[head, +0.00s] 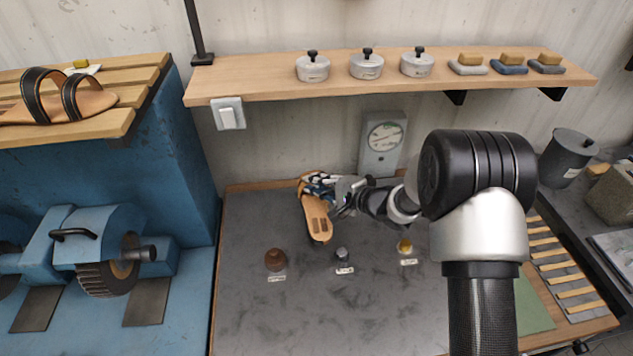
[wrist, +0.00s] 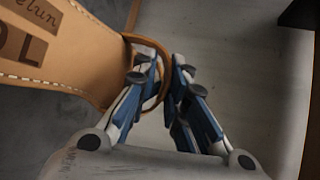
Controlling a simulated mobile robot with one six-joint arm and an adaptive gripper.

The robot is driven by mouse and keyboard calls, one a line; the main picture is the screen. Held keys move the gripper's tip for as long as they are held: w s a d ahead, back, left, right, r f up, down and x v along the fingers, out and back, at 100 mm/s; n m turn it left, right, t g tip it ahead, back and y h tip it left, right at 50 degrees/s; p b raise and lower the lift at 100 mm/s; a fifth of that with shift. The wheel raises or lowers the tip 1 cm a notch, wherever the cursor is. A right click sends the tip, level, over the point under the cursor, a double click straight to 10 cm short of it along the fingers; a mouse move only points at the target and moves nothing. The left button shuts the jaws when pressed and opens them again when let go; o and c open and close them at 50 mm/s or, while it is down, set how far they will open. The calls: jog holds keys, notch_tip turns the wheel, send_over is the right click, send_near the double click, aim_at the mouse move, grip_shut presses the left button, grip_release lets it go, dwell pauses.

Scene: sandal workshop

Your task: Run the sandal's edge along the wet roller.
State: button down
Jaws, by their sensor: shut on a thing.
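A tan sandal (head: 318,222) is at the back of the grey bench, tilted, its printed insole facing up in the head view. My gripper (head: 343,198) is at its right side. In the wrist view, the sandal's stitched tan sole (wrist: 70,55) fills the upper left, and my gripper's blue fingers (wrist: 165,72) are closed around a thin brown strap loop at its edge. Whether the sandal touches the bench is unclear. Three small labelled items stand in front: a brown one (head: 276,260), a dark grey one (head: 343,256) and a yellow-topped one (head: 405,246). I cannot tell which is the wet roller.
A dial gauge (head: 383,140) stands behind the bench (head: 300,315), below a wooden shelf (head: 260,87) with lidded tins and blocks. A blue machine with a dark wheel (head: 107,272) is at left. A slatted rack (head: 560,262) is at right. The bench front is clear.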

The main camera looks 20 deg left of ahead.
aim_at(321, 205)
jog(key=shift+f+b, duration=3.55)
jog(key=shift+w+d+p, duration=0.4)
jog(key=shift+d+p, duration=0.3)
jog(key=shift+p, duration=0.15)
jog(key=shift+s, duration=0.3)
jog(key=shift+s+d+f+p, duration=0.15)
jog(key=shift+s+p, duration=0.2)
jog(key=shift+s, duration=0.15)
jog(key=shift+s+a+p, duration=0.2)
jog(key=shift+a+p, duration=0.05)
jog(key=shift+p, duration=0.5)
jog(key=shift+w+d, duration=0.1)
jog(key=shift+d, duration=0.15)
dwell(0.5)
jog(key=shift+s+d+p, duration=0.1)
jog(key=shift+s+p, duration=0.1)
jog(key=shift+p, duration=0.2)
